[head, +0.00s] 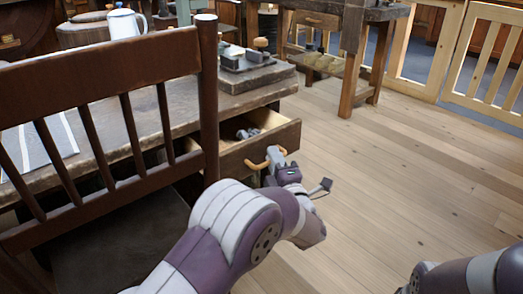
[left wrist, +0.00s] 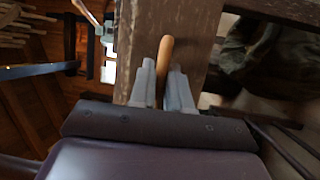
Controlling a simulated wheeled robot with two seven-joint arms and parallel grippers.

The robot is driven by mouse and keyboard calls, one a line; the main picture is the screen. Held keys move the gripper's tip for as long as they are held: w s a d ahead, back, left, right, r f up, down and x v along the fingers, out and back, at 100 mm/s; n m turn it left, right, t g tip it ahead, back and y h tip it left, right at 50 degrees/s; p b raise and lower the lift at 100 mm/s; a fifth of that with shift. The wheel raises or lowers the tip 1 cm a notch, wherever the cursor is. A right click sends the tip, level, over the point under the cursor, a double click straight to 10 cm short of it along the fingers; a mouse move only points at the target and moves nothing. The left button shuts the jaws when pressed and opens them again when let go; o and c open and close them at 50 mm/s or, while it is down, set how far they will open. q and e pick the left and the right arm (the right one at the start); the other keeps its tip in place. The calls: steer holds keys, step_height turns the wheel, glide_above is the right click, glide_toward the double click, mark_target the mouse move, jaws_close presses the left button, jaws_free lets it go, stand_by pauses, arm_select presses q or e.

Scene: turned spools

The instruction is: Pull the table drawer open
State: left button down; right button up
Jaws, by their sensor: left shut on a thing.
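The table drawer (head: 240,150) is partly open in the head view, pulled out from under the wooden table (head: 102,115). Small grey items (head: 247,132) lie inside it. A curved tan handle (head: 258,164) is on its front. My left gripper (head: 276,156) is at the handle. In the left wrist view, the two fingers of my left gripper (left wrist: 163,90) stand on either side of the handle (left wrist: 164,58) and are shut on it. Part of my right arm shows at the lower right of the head view, but its gripper is out of view.
A dark wooden chair (head: 105,70) stands at the left, close to my left arm. A board with small tools (head: 245,60) and a white jug (head: 122,23) are on the table. A workbench (head: 350,50) stands farther back. The plank floor (head: 400,160) at the right is clear.

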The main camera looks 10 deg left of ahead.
arm_select(q)
steer(key=shift+s+d, duration=0.8)
steer(key=shift+d, duration=0.2)
steer(key=shift+s+d, duration=0.8)
steer(key=shift+d, duration=0.2)
steer(key=c, duration=1.2)
jaws_free()
steer(key=shift+o, duration=0.2)
steer(key=p+v, duration=0.4)
steer(key=v, duration=0.8)
steer(key=shift+s+d, duration=0.2)
steer(key=shift+s, duration=0.05)
steer(key=shift+f, duration=0.1)
